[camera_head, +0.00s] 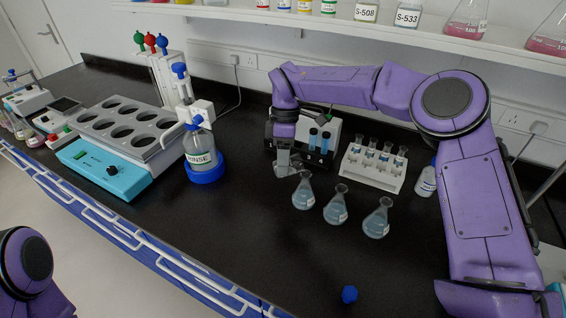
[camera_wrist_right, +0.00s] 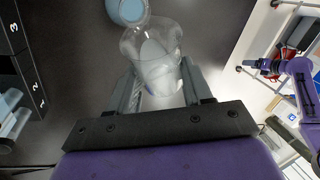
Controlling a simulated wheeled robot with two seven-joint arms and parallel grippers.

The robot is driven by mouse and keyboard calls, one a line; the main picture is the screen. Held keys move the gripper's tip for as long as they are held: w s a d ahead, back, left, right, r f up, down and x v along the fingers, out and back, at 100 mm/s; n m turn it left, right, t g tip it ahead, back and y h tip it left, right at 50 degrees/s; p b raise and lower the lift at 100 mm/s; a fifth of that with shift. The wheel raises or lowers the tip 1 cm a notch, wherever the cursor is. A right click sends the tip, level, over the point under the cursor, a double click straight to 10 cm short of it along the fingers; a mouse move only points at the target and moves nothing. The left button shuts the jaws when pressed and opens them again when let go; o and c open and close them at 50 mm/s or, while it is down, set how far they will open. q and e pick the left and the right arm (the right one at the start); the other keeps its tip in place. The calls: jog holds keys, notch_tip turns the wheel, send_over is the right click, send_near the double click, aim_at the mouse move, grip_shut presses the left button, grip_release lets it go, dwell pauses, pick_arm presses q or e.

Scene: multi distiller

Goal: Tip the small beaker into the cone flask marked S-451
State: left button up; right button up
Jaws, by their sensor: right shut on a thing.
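My right gripper (camera_head: 290,168) is above the bench, just behind and left of three cone flasks. In the right wrist view it (camera_wrist_right: 158,88) is shut on a clear small beaker (camera_wrist_right: 152,65), between its two fingers. The beaker is hard to make out in the head view. The left cone flask (camera_head: 303,194), middle cone flask (camera_head: 336,209) and right cone flask (camera_head: 377,221) stand upright with pale blue liquid. Their labels are too small to read, so I cannot tell which is S-451. A round pale blue vessel (camera_wrist_right: 128,10) shows beyond the beaker's rim. My left gripper is out of view.
A white rack (camera_head: 372,167) with small vessels and a holder with blue-capped tubes (camera_head: 320,141) stand behind the flasks. A RINSE bottle (camera_head: 201,149) stands left, beside a teal-fronted block with wells (camera_head: 110,172).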

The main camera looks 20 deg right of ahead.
dwell(0.3)
jog(key=shift+d+y+b, duration=0.1)
jog(key=shift+y+b, duration=0.2)
jog(key=shift+b, duration=0.2)
jog(key=shift+r, duration=0.25)
jog(key=shift+y+b, duration=0.3)
jog(key=shift+b, duration=0.1)
jog(key=shift+d, duration=0.1)
